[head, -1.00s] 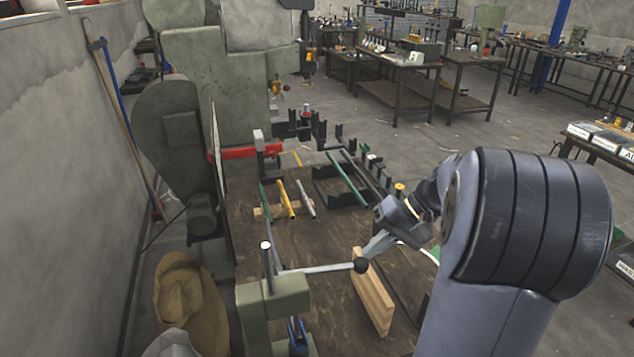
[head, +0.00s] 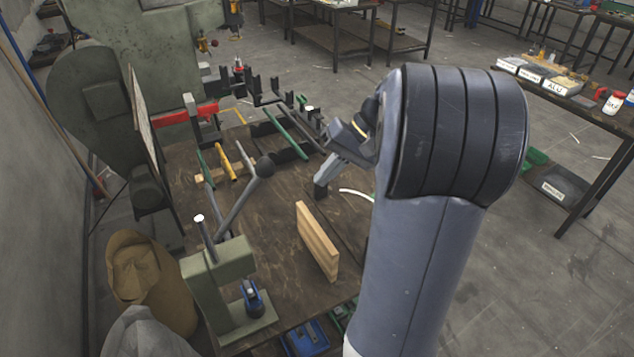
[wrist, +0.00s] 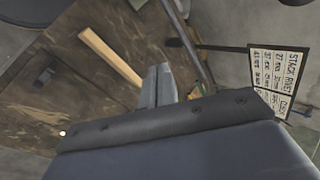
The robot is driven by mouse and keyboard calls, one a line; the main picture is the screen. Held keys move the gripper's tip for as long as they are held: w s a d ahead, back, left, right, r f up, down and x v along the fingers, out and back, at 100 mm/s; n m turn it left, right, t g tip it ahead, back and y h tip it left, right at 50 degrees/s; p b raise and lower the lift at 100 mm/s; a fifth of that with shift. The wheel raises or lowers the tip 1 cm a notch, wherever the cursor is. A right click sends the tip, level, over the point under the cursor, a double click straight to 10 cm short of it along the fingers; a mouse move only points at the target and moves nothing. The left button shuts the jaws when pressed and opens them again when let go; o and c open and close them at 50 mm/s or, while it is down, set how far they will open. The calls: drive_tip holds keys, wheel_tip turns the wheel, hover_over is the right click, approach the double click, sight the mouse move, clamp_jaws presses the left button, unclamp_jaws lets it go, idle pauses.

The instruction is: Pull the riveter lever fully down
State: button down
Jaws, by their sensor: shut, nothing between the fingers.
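The riveter (head: 232,262) is a small green press at the front left of the workbench in the head view. Its grey lever (head: 238,205) slants up and away to the right, ending in a black ball knob (head: 264,167). My gripper (head: 320,190) is to the right of the knob, apart from it, with its fingers pointing down. In the wrist view the fingers (wrist: 158,84) are together and empty. I cannot clearly make out the lever in the wrist view.
A wooden block (head: 316,241) stands on the workbench (head: 275,225) right of the riveter; it also shows in the wrist view (wrist: 110,57). Coloured rods and black brackets lie behind. A brown sack (head: 145,275) is at left. A lettered board (wrist: 278,75) shows at right in the wrist view.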

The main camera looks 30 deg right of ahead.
drive_tip(key=v, duration=0.6)
drive_tip(key=shift+d+r, duration=0.2)
drive_tip(key=shift+d, duration=0.1)
drive_tip(key=shift+s, duration=0.1)
idle(0.7)
drive_tip(key=s+b+x, duration=0.2)
drive_tip(key=b+x, duration=0.1)
drive_tip(key=x, duration=1)
drive_tip(key=shift+f, duration=0.55)
drive_tip(key=shift+w+r, duration=0.1)
drive_tip(key=shift+w, duration=0.1)
